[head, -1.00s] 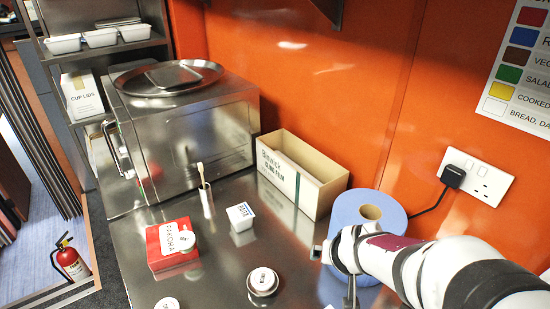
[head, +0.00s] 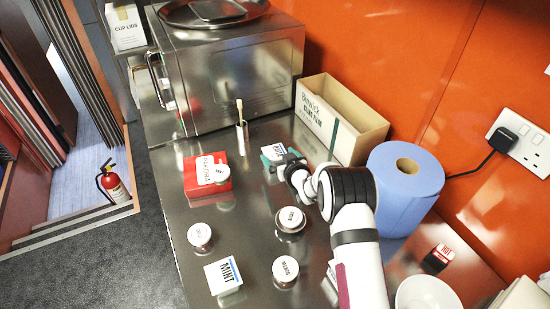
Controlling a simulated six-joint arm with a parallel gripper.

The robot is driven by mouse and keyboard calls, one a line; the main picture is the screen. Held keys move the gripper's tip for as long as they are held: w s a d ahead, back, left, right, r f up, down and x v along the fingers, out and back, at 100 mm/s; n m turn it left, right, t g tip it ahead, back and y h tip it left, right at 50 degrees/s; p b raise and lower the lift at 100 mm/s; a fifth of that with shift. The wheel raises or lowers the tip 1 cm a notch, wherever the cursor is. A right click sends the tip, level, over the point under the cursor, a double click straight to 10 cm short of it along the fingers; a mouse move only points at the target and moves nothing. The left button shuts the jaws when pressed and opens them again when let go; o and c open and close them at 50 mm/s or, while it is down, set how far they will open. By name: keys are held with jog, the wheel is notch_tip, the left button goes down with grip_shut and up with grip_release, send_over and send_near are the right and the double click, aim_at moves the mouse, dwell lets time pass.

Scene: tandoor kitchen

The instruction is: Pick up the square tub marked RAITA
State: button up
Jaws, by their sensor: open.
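The square tub marked RAITA (head: 273,152) is small, with a white lid and partly hidden lettering. It stands on the steel counter (head: 250,245) in front of the oven. My gripper (head: 277,157) is open and over the tub, with its fingers close about the lid. The gripper and wrist hide part of the tub's near and right side. I cannot tell whether the fingers touch it. Another square tub, marked MINT (head: 223,276), stands at the front left of the counter.
A red box (head: 196,184) with a round tub on it stands left. Round tubs (head: 290,218) stand nearby. A brush holder (head: 242,140), cling film box (head: 362,142) and blue paper roll (head: 408,200) flank the back and right. A white bowl (head: 427,294) is at front right.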

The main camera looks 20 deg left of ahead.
aim_at(275, 152)
jog(key=x, duration=0.4)
jog(key=shift+w+a+f, duration=0.1)
jog(key=shift+w+f, duration=0.05)
jog(key=shift+f, duration=0.2)
jog(key=shift+r, duration=0.1)
jog(key=c, duration=1.3)
